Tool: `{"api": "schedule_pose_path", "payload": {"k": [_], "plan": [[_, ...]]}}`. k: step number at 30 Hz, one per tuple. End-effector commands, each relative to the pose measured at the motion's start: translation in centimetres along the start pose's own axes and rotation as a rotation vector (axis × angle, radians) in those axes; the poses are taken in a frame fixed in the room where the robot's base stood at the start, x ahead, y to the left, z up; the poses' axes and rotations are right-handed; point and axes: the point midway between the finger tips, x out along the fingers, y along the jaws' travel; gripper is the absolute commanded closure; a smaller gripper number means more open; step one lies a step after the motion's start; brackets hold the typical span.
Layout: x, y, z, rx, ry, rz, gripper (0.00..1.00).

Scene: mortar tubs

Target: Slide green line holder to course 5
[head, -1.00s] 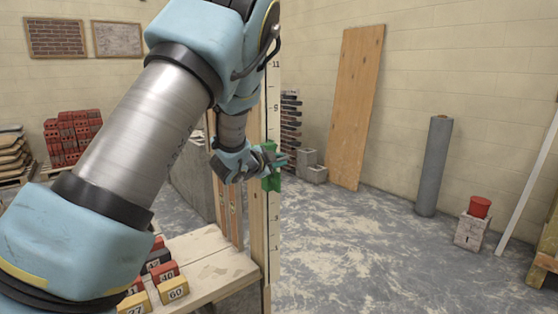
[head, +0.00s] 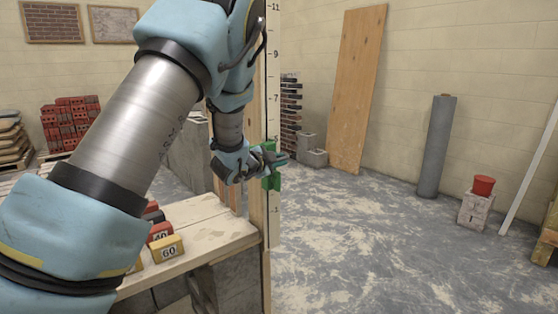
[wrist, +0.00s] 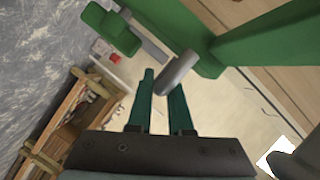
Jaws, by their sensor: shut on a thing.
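The green line holder (head: 271,181) sits on the upright wooden pole (head: 274,78), which carries black course marks. Marks 11, 9 and 7 are readable above the holder and 1 below it. Mark 5 cannot be read; the holder and my gripper are at about its height and just below. My gripper (head: 281,160) is shut at the holder. In the wrist view its two teal fingers (wrist: 162,82) meet at a short grey cylinder (wrist: 178,73) beside the green holder body (wrist: 178,32). The exact contact is partly hidden.
A wooden bench (head: 205,240) with numbered blocks (head: 168,250) stands left of the pole. The floor between is clear.

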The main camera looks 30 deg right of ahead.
Motion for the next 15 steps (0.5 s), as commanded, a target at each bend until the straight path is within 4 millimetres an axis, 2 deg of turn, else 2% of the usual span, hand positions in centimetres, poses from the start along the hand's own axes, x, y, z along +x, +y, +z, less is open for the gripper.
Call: {"api": "schedule_pose_path", "payload": {"k": [10,11,15], "plan": [[-0.03,0.16,0.11,-0.001,-0.002,0.002,1.0],[-0.03,0.16,0.1,-0.001,-0.002,0.002,0.79],[-0.02,0.12,0.08,-0.001,-0.001,0.002,0.63]]}}
